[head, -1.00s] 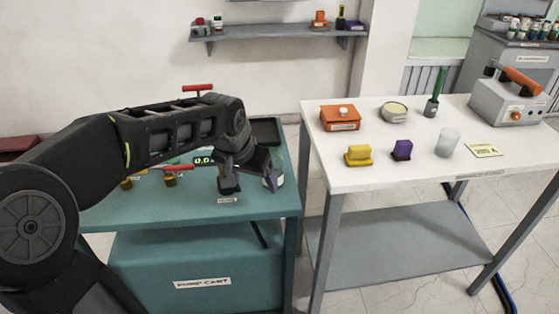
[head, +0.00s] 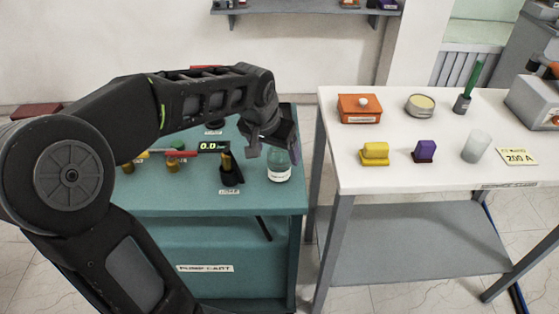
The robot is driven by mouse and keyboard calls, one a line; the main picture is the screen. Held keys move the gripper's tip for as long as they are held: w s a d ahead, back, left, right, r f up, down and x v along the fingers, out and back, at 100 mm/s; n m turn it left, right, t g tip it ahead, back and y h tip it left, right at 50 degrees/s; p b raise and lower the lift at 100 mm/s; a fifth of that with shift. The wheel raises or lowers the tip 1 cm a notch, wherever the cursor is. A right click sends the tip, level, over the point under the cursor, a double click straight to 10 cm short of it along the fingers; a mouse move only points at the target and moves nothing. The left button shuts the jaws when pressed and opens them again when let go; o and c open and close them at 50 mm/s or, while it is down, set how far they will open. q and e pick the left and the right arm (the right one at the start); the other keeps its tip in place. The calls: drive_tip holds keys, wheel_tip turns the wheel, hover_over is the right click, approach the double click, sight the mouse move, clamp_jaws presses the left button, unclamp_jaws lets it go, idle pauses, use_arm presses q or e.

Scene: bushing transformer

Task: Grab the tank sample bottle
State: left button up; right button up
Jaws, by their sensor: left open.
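The tank sample bottle (head: 279,170) is a clear, greenish bottle with a white label. It stands upright near the right edge of the teal pump cart (head: 275,198). My left gripper (head: 268,145) is open, directly at the bottle's upper part, and hides its top. I cannot tell whether the fingers touch the bottle. My right gripper is not in view.
A black and yellow tool stands in a dark holder (head: 230,174) just left of the bottle. A small display (head: 214,146) and valves with red handles (head: 176,154) are further left. The white table (head: 400,179) on the right holds several small items.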

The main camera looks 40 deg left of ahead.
sight(279, 161)
use_arm(q)
drive_tip(key=shift+w+f, duration=0.1)
drive_tip(key=shift+f, duration=0.05)
drive_tip(key=x, duration=0.5)
drive_tip(key=shift+f+p, duration=0.1)
drive_tip(key=shift+p, duration=0.25)
drive_tip(key=shift+c, duration=0.2)
drive_tip(key=c, duration=1.5)
